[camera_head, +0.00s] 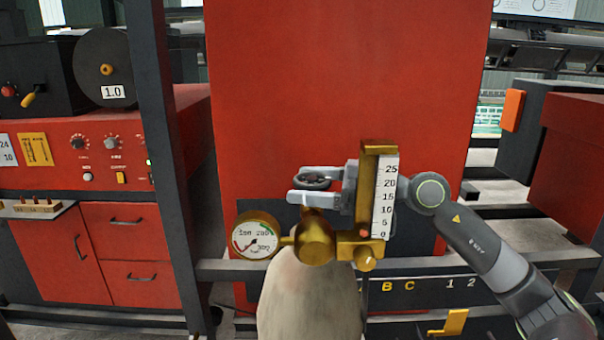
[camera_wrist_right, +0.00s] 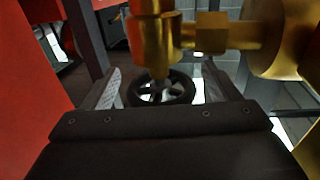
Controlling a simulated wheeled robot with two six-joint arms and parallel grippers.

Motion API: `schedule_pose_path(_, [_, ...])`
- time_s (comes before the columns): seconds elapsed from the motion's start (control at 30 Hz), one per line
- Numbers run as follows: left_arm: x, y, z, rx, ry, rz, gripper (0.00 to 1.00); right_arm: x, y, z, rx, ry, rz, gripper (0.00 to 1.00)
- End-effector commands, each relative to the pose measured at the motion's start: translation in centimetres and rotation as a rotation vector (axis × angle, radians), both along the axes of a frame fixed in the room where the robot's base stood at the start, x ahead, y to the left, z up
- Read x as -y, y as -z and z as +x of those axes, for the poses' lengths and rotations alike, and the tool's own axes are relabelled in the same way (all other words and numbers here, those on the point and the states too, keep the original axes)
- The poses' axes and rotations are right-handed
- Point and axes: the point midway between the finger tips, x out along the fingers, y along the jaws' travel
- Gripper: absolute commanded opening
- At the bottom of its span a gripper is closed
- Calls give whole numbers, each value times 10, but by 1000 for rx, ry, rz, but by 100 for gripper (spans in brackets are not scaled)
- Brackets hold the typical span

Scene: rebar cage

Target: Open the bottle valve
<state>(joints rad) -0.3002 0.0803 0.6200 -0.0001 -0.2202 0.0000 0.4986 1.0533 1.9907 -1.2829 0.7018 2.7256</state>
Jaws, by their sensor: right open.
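The bottle valve's dark round handwheel (camera_head: 312,182) sits at the top of the brass regulator body (camera_head: 314,238) on a pale gas bottle (camera_head: 310,300). My right gripper (camera_head: 298,184) comes in from the right, with its two fingers on either side of the handwheel. In the right wrist view the spoked handwheel (camera_wrist_right: 162,88) lies between the two open fingers (camera_wrist_right: 160,85), with gaps showing at both sides. A round pressure gauge (camera_head: 255,236) is left of the regulator. A flow scale (camera_head: 384,198) marked 0 to 25 stands at its right, partly in front of my gripper. My left gripper is not in view.
A large red cabinet (camera_head: 345,80) stands right behind the bottle. A dark upright post (camera_head: 160,150) and a red welding machine (camera_head: 90,150) are on the left. A grey rail (camera_head: 450,265) runs low across the back.

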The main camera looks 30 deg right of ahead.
Motion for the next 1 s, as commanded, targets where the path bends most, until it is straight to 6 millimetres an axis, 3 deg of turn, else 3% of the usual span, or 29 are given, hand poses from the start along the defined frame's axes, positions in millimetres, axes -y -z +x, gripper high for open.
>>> schedule_pose_path(0.2, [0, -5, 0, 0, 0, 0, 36, -10, -1, 8, -1, 0, 2, 82])
schedule_pose_path(0.6, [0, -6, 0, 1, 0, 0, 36, -12, 0, 10, -1, 2, 0, 82])
schedule_pose_path(0.93, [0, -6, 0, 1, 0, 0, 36, -12, 0, 9, -1, 2, 0, 39])
schedule_pose_path(1.0, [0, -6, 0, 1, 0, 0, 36, -12, 0, 9, -1, 2, 0, 38])
